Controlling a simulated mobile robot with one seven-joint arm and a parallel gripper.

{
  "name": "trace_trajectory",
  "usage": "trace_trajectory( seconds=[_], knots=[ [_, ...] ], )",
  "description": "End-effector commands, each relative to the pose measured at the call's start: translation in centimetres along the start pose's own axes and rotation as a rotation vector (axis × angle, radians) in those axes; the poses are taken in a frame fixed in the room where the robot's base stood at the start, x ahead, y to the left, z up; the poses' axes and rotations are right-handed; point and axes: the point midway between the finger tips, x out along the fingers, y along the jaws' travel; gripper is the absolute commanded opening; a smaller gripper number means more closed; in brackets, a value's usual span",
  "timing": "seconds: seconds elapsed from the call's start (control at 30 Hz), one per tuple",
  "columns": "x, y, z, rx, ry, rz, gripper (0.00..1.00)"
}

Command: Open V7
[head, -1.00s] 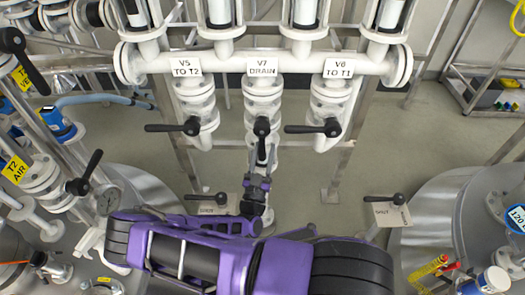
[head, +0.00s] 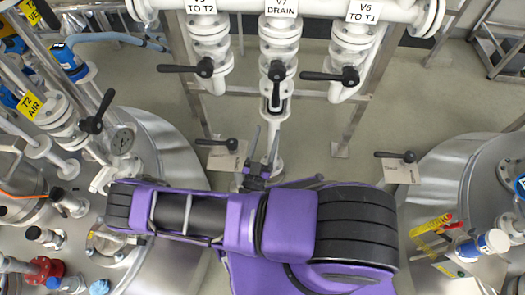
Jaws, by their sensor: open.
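The V7 drain valve shows at the top middle of the head view, under its white label "V7 DRAIN" (head: 281,9). Its black lever (head: 277,82) points down the picture, in line with the white pipe below it. My purple arm hides what lies behind and below the gripper.
The V5 lever (head: 187,68) and V6 lever (head: 332,76) lie crosswise, pointing left. Two more black levers sit lower, at left (head: 222,144) and right (head: 397,156). Steel tanks stand at left (head: 165,150) and right (head: 447,185). Open floor lies around the pipe stand.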

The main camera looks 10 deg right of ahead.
Motion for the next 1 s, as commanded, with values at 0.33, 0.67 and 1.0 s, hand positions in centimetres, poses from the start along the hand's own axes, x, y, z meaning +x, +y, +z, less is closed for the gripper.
trace_trajectory(
  seconds=[0.33, 0.67, 1.0],
  knots=[
    [-4.6, 0.0, 0.1, -0.001, 0.0, -0.001, 0.58],
    [-4.8, 0.0, 0.0, -0.001, 0.0, 0.0, 0.58],
    [-4.6, -0.2, -0.1, 0.01, -0.003, 0.006, 0.58]
  ],
)
